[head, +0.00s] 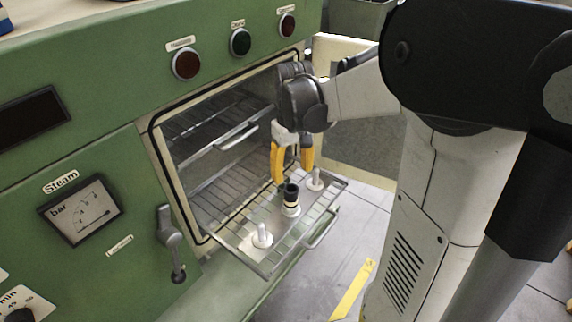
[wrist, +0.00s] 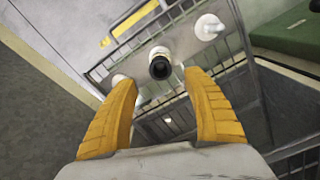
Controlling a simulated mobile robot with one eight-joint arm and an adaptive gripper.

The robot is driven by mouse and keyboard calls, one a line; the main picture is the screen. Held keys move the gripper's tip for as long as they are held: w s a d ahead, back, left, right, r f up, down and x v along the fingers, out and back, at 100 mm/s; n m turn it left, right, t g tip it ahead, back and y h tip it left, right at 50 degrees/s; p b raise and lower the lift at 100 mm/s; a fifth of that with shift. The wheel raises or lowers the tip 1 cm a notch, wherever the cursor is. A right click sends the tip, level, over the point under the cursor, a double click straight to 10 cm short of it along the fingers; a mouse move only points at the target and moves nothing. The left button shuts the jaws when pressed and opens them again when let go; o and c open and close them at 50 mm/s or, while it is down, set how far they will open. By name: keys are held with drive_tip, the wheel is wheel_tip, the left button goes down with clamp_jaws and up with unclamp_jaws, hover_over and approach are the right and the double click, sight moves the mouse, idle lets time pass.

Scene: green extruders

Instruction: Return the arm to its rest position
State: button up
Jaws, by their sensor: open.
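My gripper (head: 292,164) has yellow fingers and hangs just above the pulled-out wire rack of the green machine. In the wrist view its fingers (wrist: 165,105) are spread apart with nothing between them. A white part with a black top (head: 291,200) stands upright on the rack, just below the fingertips. Its dark round top also shows in the wrist view (wrist: 160,65), beyond the fingertips. My arm reaches in from the right of the head view, with the wrist beside the chamber opening.
The pulled-out rack (head: 318,232) also bears two white pegs, one at front left (head: 262,237) and one at back right (head: 315,180). Another rack (head: 236,138) sits higher in the chamber. A lever handle (head: 172,245) sticks out left of the opening. Tiled floor lies right of the rack.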

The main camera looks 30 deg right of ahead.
drive_tip(key=shift+a, duration=0.1)
drive_tip(key=s+a+r+t, duration=0.3)
drive_tip(key=s+a, duration=0.2)
drive_tip(key=a, duration=0.1)
drive_tip(key=s+a+r+t, duration=0.3)
drive_tip(key=s+a+t, duration=0.1)
drive_tip(key=a, duration=0.3)
drive_tip(key=shift+s+r, duration=0.25)
drive_tip(key=shift+s, duration=0.45)
idle(0.4)
